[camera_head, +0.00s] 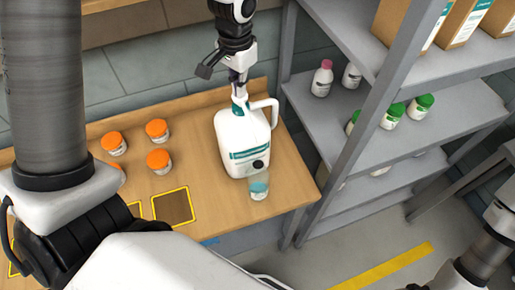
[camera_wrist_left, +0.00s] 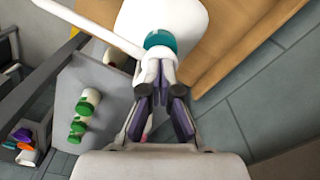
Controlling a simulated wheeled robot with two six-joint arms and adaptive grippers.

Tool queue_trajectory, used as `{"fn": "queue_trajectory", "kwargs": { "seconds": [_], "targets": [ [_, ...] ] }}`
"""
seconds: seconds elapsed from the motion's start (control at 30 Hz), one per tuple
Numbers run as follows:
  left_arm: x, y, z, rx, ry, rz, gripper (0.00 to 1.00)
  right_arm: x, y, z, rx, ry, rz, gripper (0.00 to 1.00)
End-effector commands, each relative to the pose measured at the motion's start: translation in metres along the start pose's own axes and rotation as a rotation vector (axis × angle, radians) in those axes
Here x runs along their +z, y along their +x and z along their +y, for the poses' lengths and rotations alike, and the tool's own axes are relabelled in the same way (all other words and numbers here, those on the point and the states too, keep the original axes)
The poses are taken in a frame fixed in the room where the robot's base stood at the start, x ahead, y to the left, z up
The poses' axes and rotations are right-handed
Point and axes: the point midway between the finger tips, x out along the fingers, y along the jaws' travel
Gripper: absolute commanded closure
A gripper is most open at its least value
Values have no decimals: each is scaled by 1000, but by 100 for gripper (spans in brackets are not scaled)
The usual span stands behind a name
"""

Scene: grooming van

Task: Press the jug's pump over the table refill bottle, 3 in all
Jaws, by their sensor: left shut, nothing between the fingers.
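The white jug (camera_head: 240,135) stands upright on the wooden table near its right end. It has a teal label, a side handle and a teal pump collar, also seen in the left wrist view (camera_wrist_left: 160,40). My left gripper (camera_head: 238,84) is shut and points down at the pump top, directly above the jug. Its fingertips in the left wrist view (camera_wrist_left: 160,82) hide most of the pump head; I cannot tell whether they touch it. My right gripper is out of view.
Several orange-capped jars (camera_head: 158,160) stand on the table left of the jug, near a yellow-edged dark square (camera_head: 173,206). A grey shelf rack (camera_head: 345,150) with green-capped bottles (camera_head: 393,116) and a pink-capped bottle (camera_head: 322,78) stands close on the right.

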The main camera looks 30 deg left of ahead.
Motion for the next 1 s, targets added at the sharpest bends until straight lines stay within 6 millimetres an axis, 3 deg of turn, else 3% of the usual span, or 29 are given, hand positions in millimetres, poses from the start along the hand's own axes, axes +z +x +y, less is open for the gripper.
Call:
{"fn": "queue_trajectory", "kwargs": {
  "seconds": [0.3,0.5,0.87,1.0],
  "targets": [
    [1,14,0,1,0,-3,100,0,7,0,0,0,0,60],
    [1,12,0,1,0,-4,100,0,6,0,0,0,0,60],
    [1,-12,0,1,-1,-4,100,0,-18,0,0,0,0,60],
    [1,-18,0,1,-2,-2,100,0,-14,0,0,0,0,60]
  ]
}}
